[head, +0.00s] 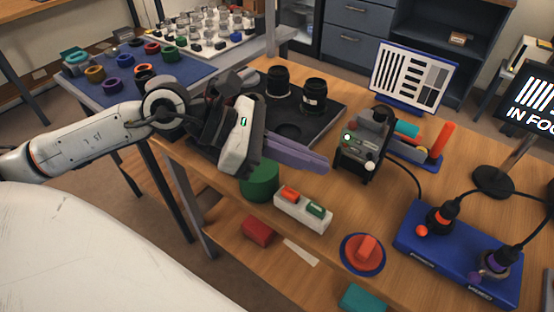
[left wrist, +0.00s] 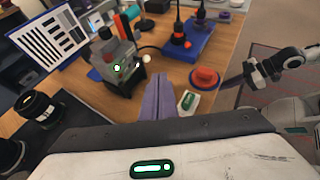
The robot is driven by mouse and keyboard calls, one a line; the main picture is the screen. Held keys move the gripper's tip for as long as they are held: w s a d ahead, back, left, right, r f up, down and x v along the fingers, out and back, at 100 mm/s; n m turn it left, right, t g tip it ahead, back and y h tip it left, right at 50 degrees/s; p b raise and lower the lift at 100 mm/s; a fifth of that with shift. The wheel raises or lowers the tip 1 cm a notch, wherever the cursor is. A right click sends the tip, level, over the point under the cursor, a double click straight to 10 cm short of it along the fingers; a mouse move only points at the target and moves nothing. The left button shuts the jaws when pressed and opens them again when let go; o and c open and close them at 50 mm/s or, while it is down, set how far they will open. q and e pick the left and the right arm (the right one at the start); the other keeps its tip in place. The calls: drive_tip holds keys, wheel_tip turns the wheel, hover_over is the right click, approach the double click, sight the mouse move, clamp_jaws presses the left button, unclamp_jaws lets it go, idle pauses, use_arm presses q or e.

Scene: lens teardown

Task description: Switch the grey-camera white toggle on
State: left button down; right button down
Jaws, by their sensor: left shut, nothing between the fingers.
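The grey camera (head: 365,145) stands upright on the wooden table, with a lit green spot on its front. Its white toggle (head: 370,166) is a small round knob at the lower right of that face. The camera (left wrist: 118,66) and toggle (left wrist: 146,58) also show in the left wrist view; I cannot tell the toggle's position. My left gripper (head: 322,165) is shut and empty, its purple fingers to the left of the camera and apart from it. The fingers also show in the left wrist view (left wrist: 158,80). My right gripper (left wrist: 228,86) shows only small at the right there.
A white block with red and green rockers (head: 302,211) and a green cylinder (head: 260,181) lie in front of the left fingers. A red button (head: 365,250) and a blue box (head: 455,262) with cables stand to the right. A striped chart (head: 412,73) stands behind the camera.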

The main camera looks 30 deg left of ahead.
use_arm(q)
drive_tip(key=shift+s+a+r, duration=0.3)
drive_tip(key=shift+s+a, duration=0.1)
drive_tip(key=shift+s, duration=0.15)
drive_tip(key=shift+s+a+r, duration=0.25)
drive_tip(key=shift+s+a, duration=0.15)
drive_tip(key=shift+s, duration=0.15)
drive_tip(key=shift+s+a+r, duration=0.35)
drive_tip(key=shift+s+r, duration=0.25)
drive_tip(key=shift+s, duration=0.1)
drive_tip(key=shift+s+a+r, duration=0.3)
drive_tip(key=shift+s+a, duration=0.1)
drive_tip(key=shift+s, duration=0.1)
